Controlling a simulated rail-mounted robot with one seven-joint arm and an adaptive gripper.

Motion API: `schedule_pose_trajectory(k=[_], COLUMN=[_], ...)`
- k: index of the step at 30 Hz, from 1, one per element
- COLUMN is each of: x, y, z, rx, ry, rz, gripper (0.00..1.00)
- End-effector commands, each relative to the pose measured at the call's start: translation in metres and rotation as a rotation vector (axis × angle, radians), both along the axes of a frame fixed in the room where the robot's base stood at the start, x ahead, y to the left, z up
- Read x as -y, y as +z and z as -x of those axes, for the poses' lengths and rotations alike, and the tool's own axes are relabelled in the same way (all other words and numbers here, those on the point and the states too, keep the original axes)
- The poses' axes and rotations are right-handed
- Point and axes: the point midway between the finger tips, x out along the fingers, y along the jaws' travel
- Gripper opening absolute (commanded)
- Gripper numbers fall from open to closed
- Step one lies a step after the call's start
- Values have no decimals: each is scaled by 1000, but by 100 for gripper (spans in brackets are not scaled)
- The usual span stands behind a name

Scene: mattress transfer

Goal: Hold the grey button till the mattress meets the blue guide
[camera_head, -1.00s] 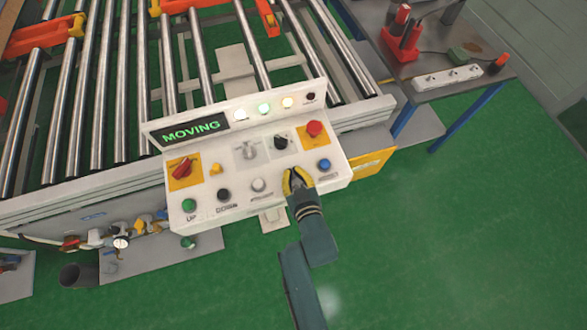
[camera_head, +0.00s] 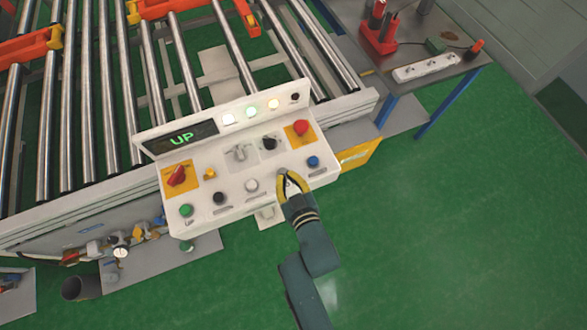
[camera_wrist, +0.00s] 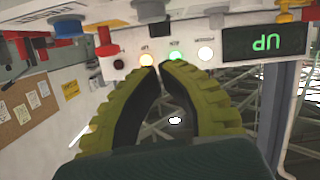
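The pale grey button (camera_head: 252,185) sits in the front row of the white control panel (camera_head: 235,203), between the black button (camera_head: 219,198) and my gripper. My gripper (camera_head: 287,176), with yellow fingers, is over the panel's front row, between the grey button and the blue button (camera_head: 313,162). It hides the panel beneath it; contact cannot be told. In the wrist view its fingertips (camera_wrist: 160,66) come together with nothing between them. The display (camera_head: 180,138) reads "UP". No mattress or blue guide is visible.
A red emergency stop (camera_head: 301,128), a black knob (camera_head: 269,143) and a grey knob (camera_head: 239,153) stand behind the front row. A roller conveyor (camera_head: 110,110) lies behind the panel. A side table (camera_head: 440,90) stands at right. Green floor is clear at lower right.

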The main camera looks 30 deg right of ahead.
Motion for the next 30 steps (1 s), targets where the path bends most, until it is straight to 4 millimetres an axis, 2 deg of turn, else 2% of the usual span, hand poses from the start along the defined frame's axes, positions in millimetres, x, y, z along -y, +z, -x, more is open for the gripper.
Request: schedule_pose_trajectory(k=[3, 9, 30], x=[-5, -10, -12], y=[9, 18, 22], z=[27, 51, 51], rx=[2, 5, 13], ry=[0, 1, 6], rz=[0, 1, 2], gripper=[0, 0, 0])
